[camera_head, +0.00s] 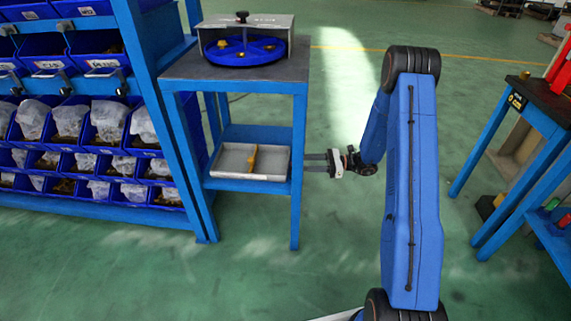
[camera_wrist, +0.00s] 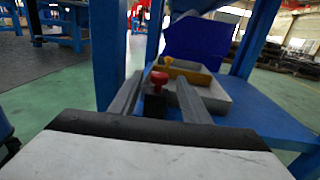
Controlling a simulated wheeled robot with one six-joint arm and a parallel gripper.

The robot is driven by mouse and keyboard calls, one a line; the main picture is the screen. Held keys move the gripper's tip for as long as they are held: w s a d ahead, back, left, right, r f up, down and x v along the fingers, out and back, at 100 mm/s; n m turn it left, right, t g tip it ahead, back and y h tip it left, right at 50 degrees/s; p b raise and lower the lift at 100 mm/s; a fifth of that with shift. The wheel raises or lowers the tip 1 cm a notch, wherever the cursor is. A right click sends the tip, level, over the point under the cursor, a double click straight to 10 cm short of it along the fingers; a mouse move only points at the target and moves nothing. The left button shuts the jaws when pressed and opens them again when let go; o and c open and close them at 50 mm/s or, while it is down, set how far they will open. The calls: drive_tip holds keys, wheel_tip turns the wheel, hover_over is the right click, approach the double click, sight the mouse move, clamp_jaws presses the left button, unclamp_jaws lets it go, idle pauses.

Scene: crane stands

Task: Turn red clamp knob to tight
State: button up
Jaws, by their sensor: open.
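The red clamp knob (camera_wrist: 158,79) shows in the wrist view, on top of a small dark block (camera_wrist: 155,103). It appears between the two grey fingers of my gripper (camera_wrist: 158,90), with a visible gap on either side. In the head view my gripper (camera_head: 307,162) is open, pointing left at the right side of the blue stand (camera_head: 225,188), at about the height of its lower shelf. I cannot make out the red knob in the head view. Whether the fingers touch it cannot be told, and its turn marking is not readable.
A grey tray (camera_head: 228,172) with a yellow divider (camera_head: 252,159) lies on the lower shelf. A blue round tray (camera_head: 243,52) sits under a frame with a black knob on top. A blue bin rack (camera_head: 90,190) stands left, another table (camera_head: 541,108) right. Green floor is open between.

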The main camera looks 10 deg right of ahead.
drive_tip(key=x, duration=0.7)
drive_tip(key=shift+a, duration=0.4)
drive_tip(key=shift+c, duration=0.6)
drive_tip(key=c, duration=0.9)
